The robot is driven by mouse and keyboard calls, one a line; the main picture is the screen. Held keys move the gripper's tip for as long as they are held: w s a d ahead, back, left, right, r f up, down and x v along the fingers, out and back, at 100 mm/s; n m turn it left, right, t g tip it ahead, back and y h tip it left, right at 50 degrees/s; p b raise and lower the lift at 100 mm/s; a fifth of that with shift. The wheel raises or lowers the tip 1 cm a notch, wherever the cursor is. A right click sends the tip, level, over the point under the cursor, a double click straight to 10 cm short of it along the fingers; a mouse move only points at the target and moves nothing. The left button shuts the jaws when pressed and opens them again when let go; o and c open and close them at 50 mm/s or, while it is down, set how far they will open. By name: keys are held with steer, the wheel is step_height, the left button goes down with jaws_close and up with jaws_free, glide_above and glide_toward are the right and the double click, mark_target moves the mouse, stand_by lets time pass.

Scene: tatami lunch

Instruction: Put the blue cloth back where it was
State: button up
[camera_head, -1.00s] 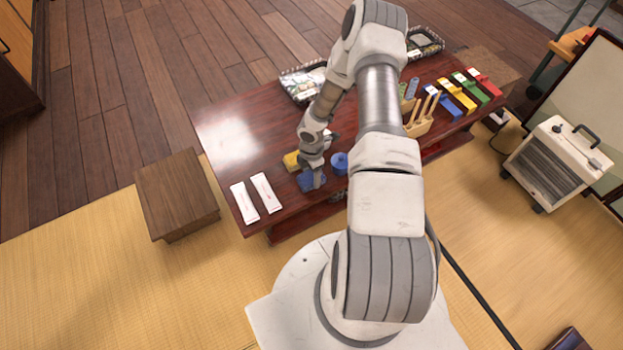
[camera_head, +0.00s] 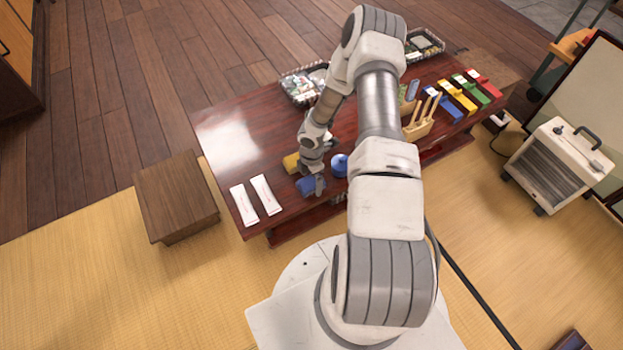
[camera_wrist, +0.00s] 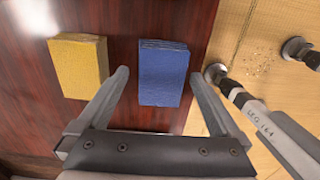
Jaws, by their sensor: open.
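The blue cloth (camera_wrist: 163,76) is a folded block lying on the dark red table (camera_wrist: 128,20) near its front edge. It also shows in the head view (camera_head: 308,187), partly hidden behind my gripper. My gripper (camera_wrist: 163,78) is open, with one finger to the left of the cloth and the other to its right in the wrist view. I cannot tell how high the fingertips are above the table. A yellow cloth (camera_wrist: 80,66), also folded, lies just left of the blue one, with a strip of bare table between them.
A round blue object (camera_head: 339,165) stands close to the right of my gripper. Two white packets (camera_head: 255,199) lie at the table's left end. Farther right are a wooden holder (camera_head: 418,125) and several coloured cloths (camera_head: 463,97). A tray (camera_head: 304,85) sits at the back.

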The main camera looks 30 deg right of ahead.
step_height(320, 180, up, 12)
steer(key=p, duration=0.5)
step_height(320, 180, up, 29)
steer(key=m+t+h, duration=0.2)
steer(key=m+h, duration=0.1)
steer(key=m, duration=0.5)
glide_above(311, 181)
steer(key=s+a+r+m+t+y, duration=0.1)
steer(key=s+a+r+m, duration=0.4)
steer(key=s+r, duration=0.4)
steer(key=s+a+r+m+t+y, duration=0.2)
steer(key=s+a+r+m, duration=0.3)
steer(key=s+a+r, duration=0.2)
step_height(311, 181, up, 3)
steer(key=s, duration=0.2)
steer(key=shift+s+a+f+t, duration=0.15)
steer(key=shift+s+a+t, duration=0.05)
steer(key=shift+s+t, duration=0.15)
